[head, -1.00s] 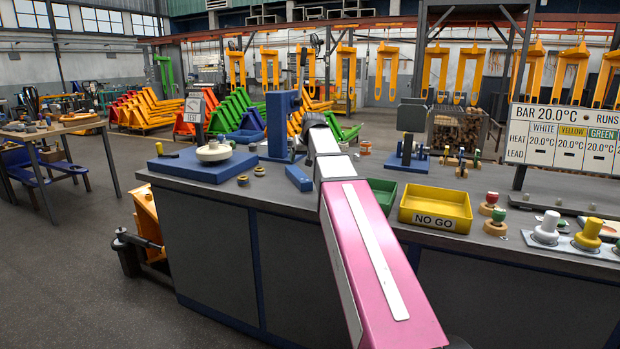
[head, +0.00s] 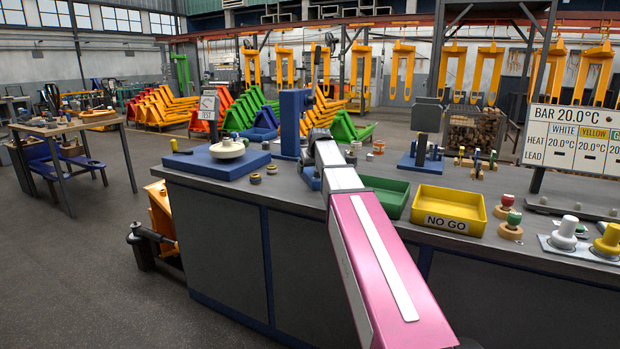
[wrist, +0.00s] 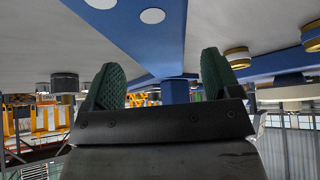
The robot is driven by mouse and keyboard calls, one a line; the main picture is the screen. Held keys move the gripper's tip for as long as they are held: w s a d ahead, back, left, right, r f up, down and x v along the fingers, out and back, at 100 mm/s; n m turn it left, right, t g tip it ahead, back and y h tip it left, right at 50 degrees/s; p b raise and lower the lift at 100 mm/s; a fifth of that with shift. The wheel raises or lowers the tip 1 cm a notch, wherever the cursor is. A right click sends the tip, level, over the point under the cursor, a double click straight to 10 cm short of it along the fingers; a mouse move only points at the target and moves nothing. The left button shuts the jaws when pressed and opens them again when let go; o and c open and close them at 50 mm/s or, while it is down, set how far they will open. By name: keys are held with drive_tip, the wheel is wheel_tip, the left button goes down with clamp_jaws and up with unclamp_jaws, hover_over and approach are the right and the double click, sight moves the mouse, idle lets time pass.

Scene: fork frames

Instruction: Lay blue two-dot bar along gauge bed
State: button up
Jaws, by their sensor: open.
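The blue two-dot bar (wrist: 125,22) is large at the top of the wrist view, with two white dots on its face. In the head view a small blue bar (head: 311,179) lies on the bench, partly covered by my arm. My gripper's two green ribbed fingers (wrist: 159,68) stand apart in the wrist view, with the bar's face beyond the gap between them. No contact shows. In the head view the fingers are hidden behind my wrist. A blue post fixture (head: 293,122) stands behind the wrist. I cannot tell which part is the gauge bed.
The grey bench (head: 480,253) carries a green tray (head: 398,187) and yellow NO GO tray (head: 447,222) right of my arm. A blue plate (head: 205,166) with a white round piece (head: 228,148) sits left. Small round pieces lie near the bar.

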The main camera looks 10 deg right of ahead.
drive_tip(key=shift+x, duration=1.05)
drive_tip(key=c, duration=1.2)
drive_tip(key=shift+r, duration=0.1)
